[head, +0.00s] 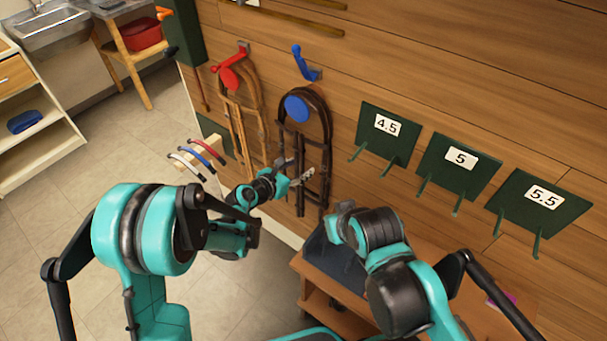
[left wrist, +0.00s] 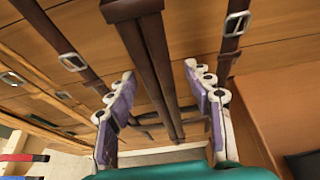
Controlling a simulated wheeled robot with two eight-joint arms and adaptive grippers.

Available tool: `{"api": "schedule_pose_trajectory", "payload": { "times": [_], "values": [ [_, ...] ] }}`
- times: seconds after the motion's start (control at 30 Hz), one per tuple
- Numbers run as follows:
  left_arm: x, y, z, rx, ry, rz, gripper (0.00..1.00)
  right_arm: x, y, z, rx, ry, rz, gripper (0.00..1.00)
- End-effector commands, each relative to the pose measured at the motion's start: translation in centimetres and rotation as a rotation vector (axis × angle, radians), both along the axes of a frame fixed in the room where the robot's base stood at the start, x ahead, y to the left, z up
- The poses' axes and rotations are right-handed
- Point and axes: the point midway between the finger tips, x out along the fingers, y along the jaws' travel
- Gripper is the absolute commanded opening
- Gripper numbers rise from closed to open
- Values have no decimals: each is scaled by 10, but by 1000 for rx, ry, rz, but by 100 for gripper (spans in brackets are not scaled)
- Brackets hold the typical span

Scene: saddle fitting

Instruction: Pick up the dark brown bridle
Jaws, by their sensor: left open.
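My left gripper (head: 297,169) is at the lower half of the bridle, fingers apart. In the left wrist view, dark brown straps (left wrist: 155,62) run down between the open fingers of my left gripper (left wrist: 158,74), with clear space on both sides. Side straps with metal buckles pass outside the fingers. My right arm reaches in at the lower right, but I cannot make out its gripper.
A lighter brown bridle (head: 236,125) hangs from a red hook (head: 232,57) just left. Green racks marked 4.5 (head: 386,136), 5 (head: 458,166) and 5.5 (head: 541,205) project from the wall at right. A wooden table (head: 470,268) stands below.

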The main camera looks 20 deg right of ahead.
Motion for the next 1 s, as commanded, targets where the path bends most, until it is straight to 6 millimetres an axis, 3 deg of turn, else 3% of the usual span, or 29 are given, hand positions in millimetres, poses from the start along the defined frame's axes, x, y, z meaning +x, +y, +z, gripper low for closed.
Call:
{"api": "schedule_pose_trajectory", "payload": {
  "times": [0.3, 0.5, 0.83, 1.0],
  "values": [
    [7, -8, -4, -1, 0, 1, 49, 0, 0, -3, 0, 0, 0, 0],
    [7, -8, -4, -1, 0, 1, 0, 0, 0, -3, 0, 0, 0, 0],
    [7, -8, -3, -1, 0, 3, 0, 0, 0, -3, 0, 0, 0, 0],
    [7, -8, 7, -1, 0, 3, 0, 0, 0, 4, 0, 0, 0, 0]
  ]
}}
